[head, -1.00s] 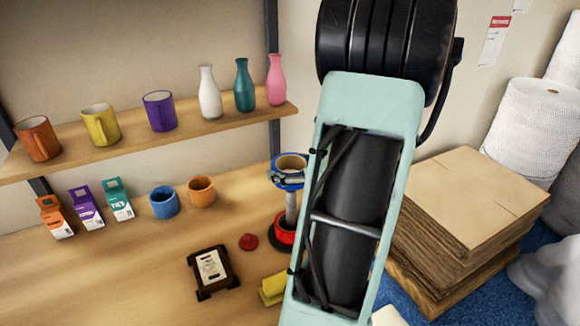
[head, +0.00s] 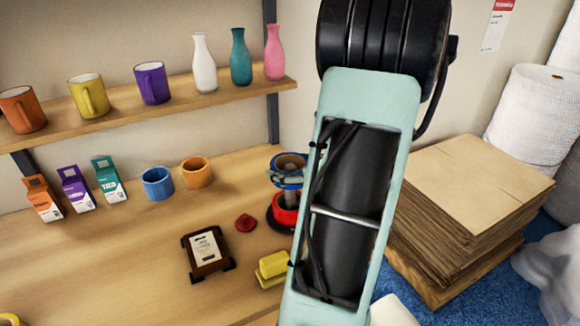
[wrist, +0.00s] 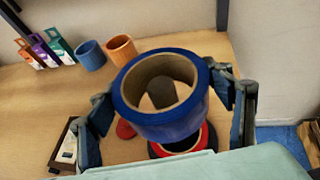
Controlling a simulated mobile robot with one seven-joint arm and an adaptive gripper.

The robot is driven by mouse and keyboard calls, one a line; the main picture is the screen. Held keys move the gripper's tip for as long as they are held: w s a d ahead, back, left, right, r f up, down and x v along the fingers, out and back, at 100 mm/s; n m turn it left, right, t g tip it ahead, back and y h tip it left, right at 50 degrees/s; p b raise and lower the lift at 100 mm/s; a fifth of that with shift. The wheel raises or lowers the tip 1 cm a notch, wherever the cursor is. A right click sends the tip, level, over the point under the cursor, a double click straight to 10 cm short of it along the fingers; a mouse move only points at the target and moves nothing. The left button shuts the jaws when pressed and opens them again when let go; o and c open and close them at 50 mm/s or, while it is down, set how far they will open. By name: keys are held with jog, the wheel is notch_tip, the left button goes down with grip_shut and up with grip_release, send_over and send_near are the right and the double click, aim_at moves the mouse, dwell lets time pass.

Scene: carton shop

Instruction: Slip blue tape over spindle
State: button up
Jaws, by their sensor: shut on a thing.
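The blue tape (head: 287,184) is held by my gripper (head: 285,176), which is shut on it with one finger on each side in the wrist view. The spindle (wrist: 163,93) shows its top inside the hole of the blue tape (wrist: 172,128), so the roll appears to be around its upper end. A red tape roll (head: 285,216) sits low on the spindle's dark base, below the blue tape and apart from it. My arm hides the right side of both rolls in the head view.
A red object (head: 245,222), a framed plaque (head: 206,250) and a yellow block (head: 273,266) lie near the spindle. A blue mug (head: 157,184) and an orange mug (head: 196,173) stand behind. Stacked cardboard (head: 460,205) is at right.

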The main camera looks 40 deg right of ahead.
aim_at(294, 192)
jog(key=shift+f+b, duration=3.7)
jog(key=shift+f, duration=0.4)
jog(key=o, duration=1.4)
jog(key=shift+c, duration=0.2)
jog(key=shift+r, duration=0.1)
jog(key=shift+r+p, duration=3.75)
jog(key=shift+r, duration=1.2)
